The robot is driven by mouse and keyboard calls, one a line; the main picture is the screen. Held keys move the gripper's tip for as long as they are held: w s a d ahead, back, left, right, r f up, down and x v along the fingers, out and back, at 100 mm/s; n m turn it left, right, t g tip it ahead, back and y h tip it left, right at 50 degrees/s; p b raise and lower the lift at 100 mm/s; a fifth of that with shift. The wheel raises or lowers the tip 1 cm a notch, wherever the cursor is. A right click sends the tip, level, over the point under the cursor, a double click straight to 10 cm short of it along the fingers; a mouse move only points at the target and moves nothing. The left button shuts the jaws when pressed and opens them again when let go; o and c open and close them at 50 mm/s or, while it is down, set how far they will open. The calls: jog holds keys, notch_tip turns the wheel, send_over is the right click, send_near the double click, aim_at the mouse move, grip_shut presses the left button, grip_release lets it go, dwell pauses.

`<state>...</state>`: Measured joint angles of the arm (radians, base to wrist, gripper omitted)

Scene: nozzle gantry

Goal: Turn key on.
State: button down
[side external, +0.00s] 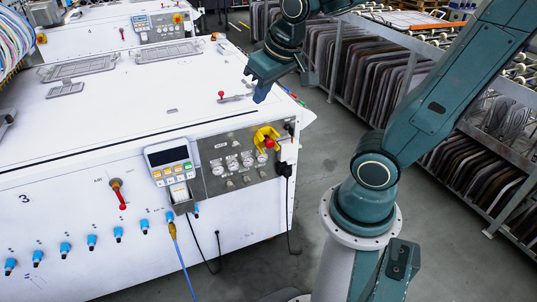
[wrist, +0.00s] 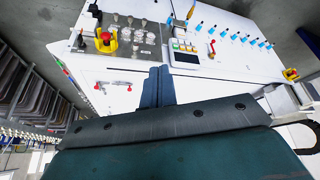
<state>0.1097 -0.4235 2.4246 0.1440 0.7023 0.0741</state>
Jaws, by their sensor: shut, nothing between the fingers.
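The grey control panel (side external: 213,178) on the white machine's front carries several small gauges and knobs (side external: 232,162); it also shows in the wrist view (wrist: 146,48). I cannot pick out the key for certain among these small parts. A red emergency button (side external: 268,142) in a yellow guard sits at the panel's upper right, and in the wrist view it is at the upper left (wrist: 105,37). My gripper (side external: 261,97) is shut and empty. It hangs above the machine's top near the front right corner, apart from the panel. Its fingers (wrist: 158,84) point toward the panel in the wrist view.
A keypad with display (side external: 170,162) stands out left of the panel, with a red-handled lever (side external: 118,194) further left. A small red-knobbed latch (side external: 222,95) sits on the machine's top. Blue fittings (side external: 92,241) line the lower front. Racks (side external: 370,70) stand at the right.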

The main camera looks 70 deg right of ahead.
jog(key=w+d+f+m+g+h, duration=0.1)
jog(key=w+d+f+m+h, duration=0.1)
jog(key=w+d+f, duration=0.3)
jog(key=w+d+f+m+g+h, duration=0.1)
jog(key=d+f+m, duration=0.1)
jog(key=d+f, duration=0.35)
jog(key=s+d+f+m+g+h, duration=0.1)
jog(key=d+f+m+g+h, duration=0.1)
jog(key=d+f, duration=0.9)
jog(key=shift+d+m+g+h, duration=0.35)
jog(key=shift+d+g, duration=0.45)
jog(key=shift+d, duration=1.2)
jog(key=shift+s+f, duration=0.1)
send_near(289, 133)
jog(key=shift+x, duration=2.2)
jog(key=shift+s+d+r+m+t+y, duration=0.15)
jog(key=shift+d+r+m+t+y, duration=0.15)
jog(key=shift+t+y, duration=0.3)
